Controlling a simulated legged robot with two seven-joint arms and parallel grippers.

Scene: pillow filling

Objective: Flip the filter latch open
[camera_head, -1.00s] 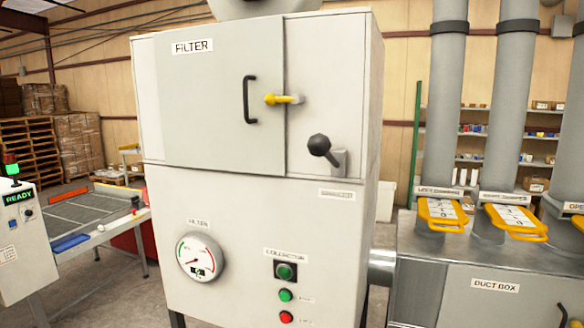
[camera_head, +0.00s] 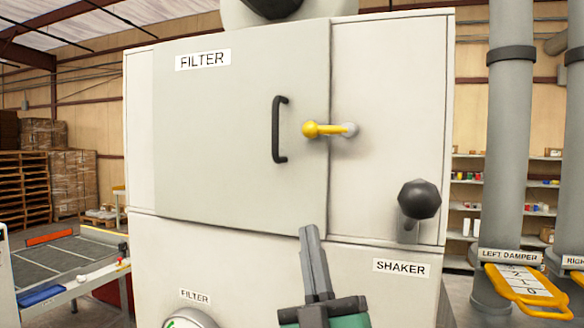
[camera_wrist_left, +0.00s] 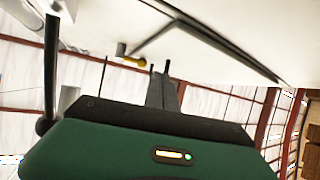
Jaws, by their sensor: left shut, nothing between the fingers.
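The filter latch (camera_head: 328,130) is a yellow lever with a round knob on a grey pivot. It lies horizontally across the seam at the right edge of the filter door (camera_head: 225,130), knob to the left. My left gripper (camera_head: 308,232) points up in front of the cabinet, below the latch and apart from it. Its fingers are closed together with nothing between them. In the left wrist view, the closed fingertips (camera_wrist_left: 160,68) are near the yellow latch (camera_wrist_left: 132,60), which shows small beyond them. My right gripper is not in view.
A black door handle (camera_head: 279,130) stands left of the latch. The black shaker knob (camera_head: 419,199) sticks out at the lower right. A yellow damper handle (camera_head: 525,290) is on a duct at the far right. The space directly around the latch is clear.

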